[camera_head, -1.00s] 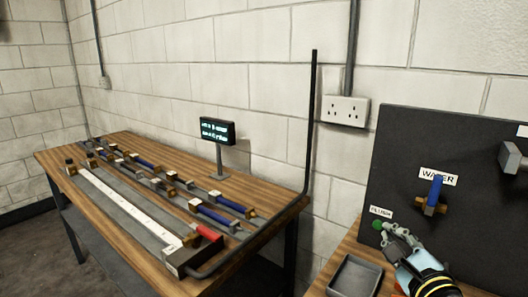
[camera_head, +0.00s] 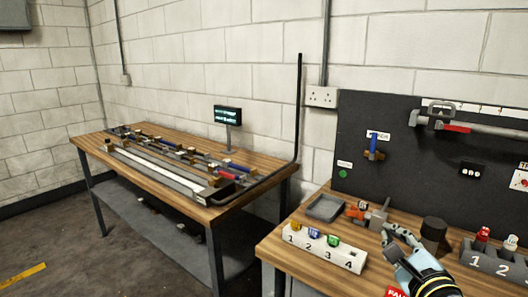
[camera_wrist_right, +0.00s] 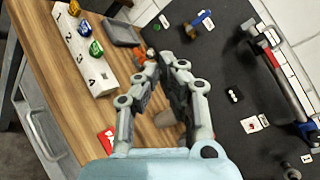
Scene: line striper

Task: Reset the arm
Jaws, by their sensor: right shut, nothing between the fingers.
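My right gripper (camera_head: 398,237) comes in at the lower right of the head view, over the wooden bench (camera_head: 268,248) in front of the black panel (camera_head: 400,115). Its fingers are shut with nothing between them. In the right wrist view the shut fingertips (camera_wrist_right: 168,65) point towards the panel's foot, with an orange and grey part (camera_wrist_right: 145,57) just beyond them. The green flush button (camera_head: 342,174) and the blue-handled water valve (camera_head: 373,150) are on the panel, apart from the gripper. My left gripper is not in view.
A white numbered rack (camera_head: 325,252) holds several coloured items. A second table (camera_head: 85,142) with a long pipe assembly stands left.

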